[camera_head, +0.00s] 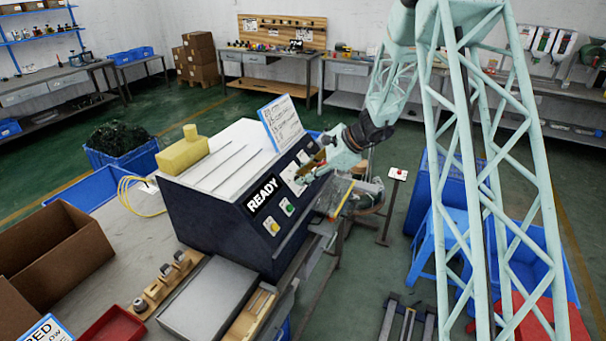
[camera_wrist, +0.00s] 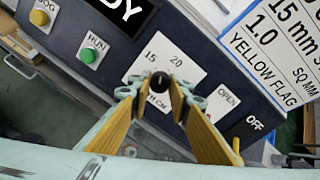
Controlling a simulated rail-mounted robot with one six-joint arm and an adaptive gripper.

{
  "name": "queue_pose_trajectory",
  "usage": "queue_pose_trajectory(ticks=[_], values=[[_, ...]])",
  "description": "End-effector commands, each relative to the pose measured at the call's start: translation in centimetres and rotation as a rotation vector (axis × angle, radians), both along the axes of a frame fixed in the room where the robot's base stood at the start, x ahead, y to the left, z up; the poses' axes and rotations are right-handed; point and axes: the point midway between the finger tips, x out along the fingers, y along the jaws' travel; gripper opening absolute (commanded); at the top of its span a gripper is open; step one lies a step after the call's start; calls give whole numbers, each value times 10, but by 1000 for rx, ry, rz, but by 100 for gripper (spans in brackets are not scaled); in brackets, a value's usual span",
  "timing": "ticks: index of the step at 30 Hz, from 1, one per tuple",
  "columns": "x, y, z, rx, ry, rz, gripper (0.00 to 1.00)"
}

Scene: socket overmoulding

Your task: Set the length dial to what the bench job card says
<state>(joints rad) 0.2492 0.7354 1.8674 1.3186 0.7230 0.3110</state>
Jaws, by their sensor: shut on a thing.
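The length dial (camera_wrist: 160,82) is a small black knob on a white plate marked 15 and 20, with "CM" partly hidden below. My gripper (camera_wrist: 158,88) has its tan-padded fingers closed on either side of the knob. The dial's exact setting is too small to tell. The job card (camera_wrist: 275,45) is a white board with a blue edge; its visible lines read "15 mm s...", "1.0 SQ MM" and "YELLOW FLAG". Its top is cut off. In the head view the card (camera_head: 281,122) stands on the machine, and my gripper (camera_head: 308,174) is at the front panel, hiding the dial.
The dark machine panel (camera_head: 220,215) shows "READY". A green RUN button (camera_wrist: 88,55) and a yellow JOG button (camera_wrist: 39,18) sit left of the dial. An OPEN plate (camera_wrist: 222,101) and an OFF label (camera_wrist: 253,122) are to its right. A yellow-edged tray (camera_head: 341,197) lies below my gripper.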

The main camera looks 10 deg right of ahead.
Motion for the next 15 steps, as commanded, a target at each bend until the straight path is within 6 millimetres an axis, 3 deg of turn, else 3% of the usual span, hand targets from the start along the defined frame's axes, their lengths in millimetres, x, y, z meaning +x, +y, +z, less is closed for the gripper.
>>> queue_pose_trajectory(ticks=[15], values=[[1,-1,1,180,224,-267,7]])
